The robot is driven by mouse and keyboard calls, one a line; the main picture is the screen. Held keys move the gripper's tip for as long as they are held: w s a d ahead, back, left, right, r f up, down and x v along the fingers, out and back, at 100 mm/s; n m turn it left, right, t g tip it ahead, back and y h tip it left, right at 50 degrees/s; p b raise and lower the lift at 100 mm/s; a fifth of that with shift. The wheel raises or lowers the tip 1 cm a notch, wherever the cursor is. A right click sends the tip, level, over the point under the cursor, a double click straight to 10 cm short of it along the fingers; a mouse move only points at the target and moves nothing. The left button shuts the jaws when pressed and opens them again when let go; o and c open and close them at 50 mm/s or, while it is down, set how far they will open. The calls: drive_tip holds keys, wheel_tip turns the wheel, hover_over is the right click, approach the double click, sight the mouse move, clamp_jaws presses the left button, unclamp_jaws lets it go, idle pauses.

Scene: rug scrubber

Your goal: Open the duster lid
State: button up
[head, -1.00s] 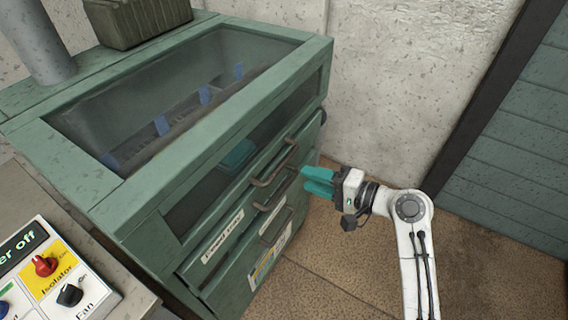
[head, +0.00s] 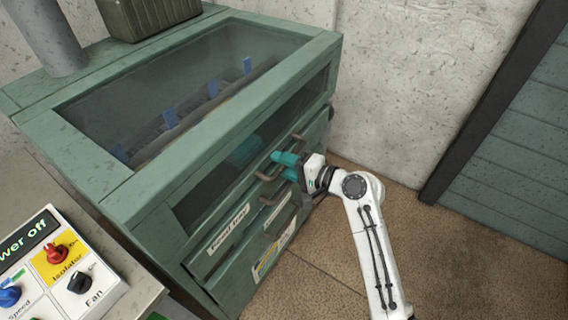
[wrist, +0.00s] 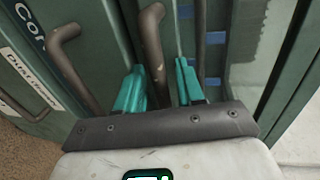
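The duster is a green cabinet (head: 112,195) with a glass-topped lid (head: 313,50), which is shut. Bar handles sit on its front face. The upper handle (head: 264,178) is partly hidden behind my gripper (head: 279,164). My gripper has two teal fingers and is open at the cabinet front. In the wrist view, a brown handle bar (wrist: 152,45) runs between the fingertips of my gripper (wrist: 160,85). Contact between fingers and bar cannot be told. Another handle (wrist: 70,65) lies left of the fingers.
A control panel (head: 50,262) with red and black knobs stands at lower left. A dark green box (head: 150,12) and a grey pipe (head: 45,35) are on top at the back. A concrete wall (head: 430,70) is behind. Brown floor (head: 460,260) is free at right.

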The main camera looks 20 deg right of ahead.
clamp_jaws()
idle(0.3)
drive_tip(key=shift+r, duration=0.1)
